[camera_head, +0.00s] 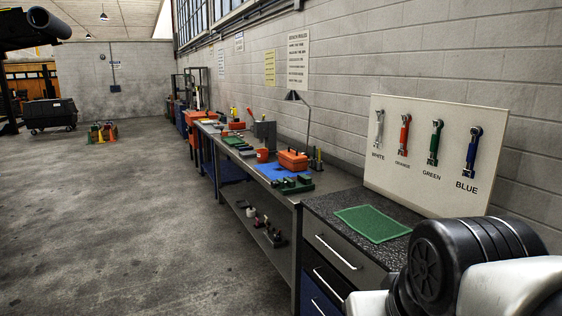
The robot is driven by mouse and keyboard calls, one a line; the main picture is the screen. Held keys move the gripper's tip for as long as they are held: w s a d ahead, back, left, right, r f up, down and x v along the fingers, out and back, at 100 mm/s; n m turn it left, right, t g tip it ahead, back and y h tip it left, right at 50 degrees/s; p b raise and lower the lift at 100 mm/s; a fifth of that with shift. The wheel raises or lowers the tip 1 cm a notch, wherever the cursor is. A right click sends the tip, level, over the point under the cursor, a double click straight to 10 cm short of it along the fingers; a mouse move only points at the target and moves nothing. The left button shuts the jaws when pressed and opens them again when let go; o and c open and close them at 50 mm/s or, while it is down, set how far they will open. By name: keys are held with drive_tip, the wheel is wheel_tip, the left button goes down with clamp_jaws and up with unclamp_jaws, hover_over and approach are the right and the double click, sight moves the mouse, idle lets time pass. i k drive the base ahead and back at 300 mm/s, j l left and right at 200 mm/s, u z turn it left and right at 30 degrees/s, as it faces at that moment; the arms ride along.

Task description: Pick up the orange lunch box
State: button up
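The orange lunch box (292,160) is a small box with a handle on top. It stands on the long metal workbench (222,147), at the back near the wall, beside a blue mat (270,171). My arm shows at the lower right as black and white links, in front of the dark drawer cabinet. My gripper is out of the frame, and nothing in view touches the lunch box.
A dark-topped cabinet (318,205) with a green mat (374,223) is nearer. A wrench board (425,150) leans on the wall.

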sight(294, 162)
drive_tip(key=i+j+u, duration=0.65)
drive_tip(key=i, duration=0.2)
drive_tip(key=i+j+u, duration=0.1)
drive_tip(key=i+u, duration=0.15)
drive_tip(key=i, duration=1.25)
drive_tip(key=i+j+z, duration=0.1)
drive_tip(key=i, duration=1.55)
drive_tip(key=i+z, duration=0.2)
drive_tip(key=i, duration=0.6)
drive_tip(key=i+j+z, duration=0.15)
drive_tip(key=i, duration=0.6)
drive_tip(key=i+l+z, duration=0.1)
drive_tip(key=i+z, duration=0.2)
drive_tip(key=z, duration=0.2)
drive_tip(key=i+z, duration=0.3)
drive_tip(key=z, duration=0.2)
drive_tip(key=i+j+z, duration=0.15)
drive_tip(key=z, duration=0.35)
drive_tip(key=i+z, duration=0.6)
